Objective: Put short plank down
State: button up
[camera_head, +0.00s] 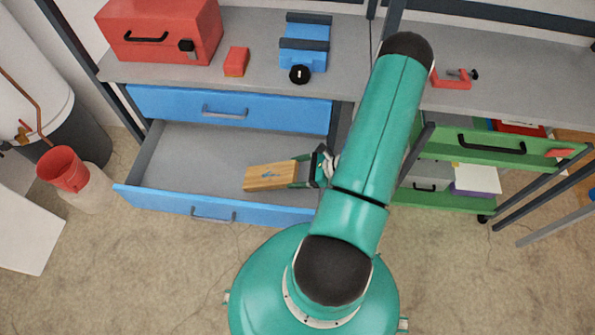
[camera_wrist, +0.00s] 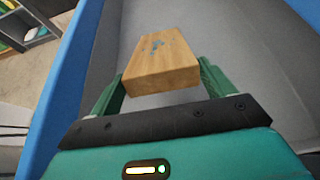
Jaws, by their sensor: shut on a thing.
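The short plank (camera_head: 270,176) is a light brown wooden block with a bluish mark on its top face. My gripper (camera_head: 297,172) is shut on its right end in the head view. The plank is over the open lower blue drawer (camera_head: 190,150), inside its outline. In the wrist view the plank (camera_wrist: 160,62) sits between the two green fingers of my gripper (camera_wrist: 161,85), with grey drawer floor behind it. I cannot tell whether the plank touches the drawer floor. The drawer holds nothing else that I can see.
Above is a closed blue drawer (camera_head: 228,109) under a grey worktop with a red toolbox (camera_head: 160,30), a small red-yellow block (camera_head: 236,62) and a blue vise (camera_head: 304,45). A green drawer unit (camera_head: 470,150) stands right. A red bucket (camera_head: 64,169) is left.

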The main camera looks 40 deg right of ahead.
jog(key=shift+f, duration=0.1)
jog(key=o, duration=1.1)
jog(key=shift+s+d+r, duration=0.15)
jog(key=shift+r, duration=0.1)
jog(key=v, duration=1.1)
jog(key=shift+s+d, duration=0.1)
jog(key=shift+s, duration=0.15)
